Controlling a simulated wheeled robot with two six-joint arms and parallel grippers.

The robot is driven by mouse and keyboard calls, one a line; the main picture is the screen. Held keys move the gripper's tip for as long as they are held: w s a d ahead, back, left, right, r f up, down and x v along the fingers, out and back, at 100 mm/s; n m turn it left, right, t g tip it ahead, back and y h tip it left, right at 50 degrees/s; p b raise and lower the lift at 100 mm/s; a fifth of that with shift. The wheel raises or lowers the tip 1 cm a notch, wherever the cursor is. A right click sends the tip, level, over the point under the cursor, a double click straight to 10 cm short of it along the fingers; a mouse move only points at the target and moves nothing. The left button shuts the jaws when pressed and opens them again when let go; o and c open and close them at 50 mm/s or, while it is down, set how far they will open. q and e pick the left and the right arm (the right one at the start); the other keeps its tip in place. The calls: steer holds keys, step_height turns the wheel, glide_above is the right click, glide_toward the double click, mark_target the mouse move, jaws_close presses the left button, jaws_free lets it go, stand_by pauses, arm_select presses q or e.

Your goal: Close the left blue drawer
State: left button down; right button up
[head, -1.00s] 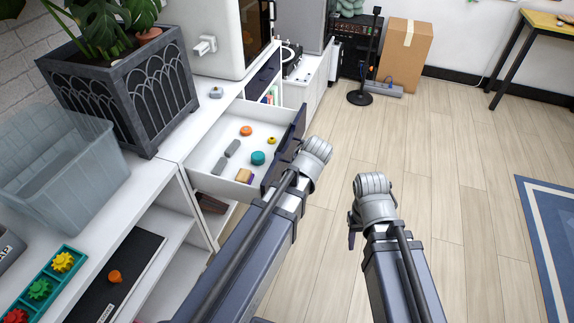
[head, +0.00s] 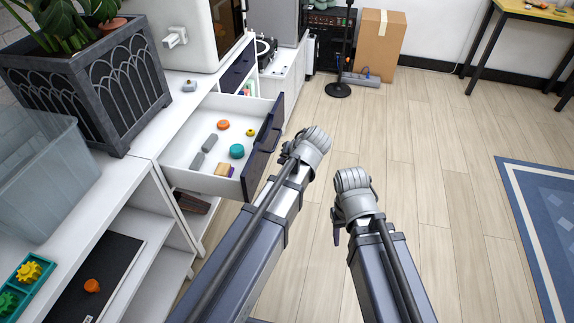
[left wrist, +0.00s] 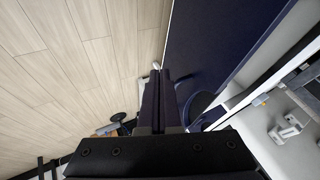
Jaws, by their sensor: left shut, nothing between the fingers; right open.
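The left blue drawer is pulled out of the white cabinet. Its dark blue front (head: 263,150) faces right and its white tray (head: 190,148) holds several small items. My left gripper (head: 289,152) is just outside the front, to its right in the head view. In the left wrist view its fingers (left wrist: 161,95) are shut together and empty, beside the blue front (left wrist: 225,40) and its curved handle (left wrist: 205,105). I cannot tell whether they touch. My right gripper (head: 337,234) is open over the floor; its fingers are small and partly hidden by the wrist.
A planter (head: 95,90), a clear bin (head: 45,185) and a white machine (head: 190,35) stand on the cabinet top. Open shelves (head: 160,255) lie below. A stand (head: 338,88) and cardboard box (head: 381,45) are at the back.

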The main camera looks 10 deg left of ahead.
mark_target(262, 163)
arm_select(q)
steer(key=shift+w+a+f+b, duration=0.3)
steer(key=shift+a+f, duration=0.2)
steer(key=shift+a, duration=0.45)
steer(key=shift+w+a+f+b, duration=0.3)
steer(key=shift+a+f, duration=0.2)
steer(key=shift+a, duration=0.5)
steer(key=shift+w+a+f+b, duration=0.2)
steer(key=shift+a+f+b, duration=0.25)
steer(key=shift+a, duration=0.5)
arm_select(e)
steer(key=shift+f, duration=1.5)
arm_select(q)
steer(key=shift+a, duration=0.1)
steer(key=a, duration=1.9)
steer(key=w+a, duration=0.1)
steer(key=a, duration=0.9)
steer(key=shift+a, duration=0.4)
arm_select(e)
steer(key=shift+d, duration=0.1)
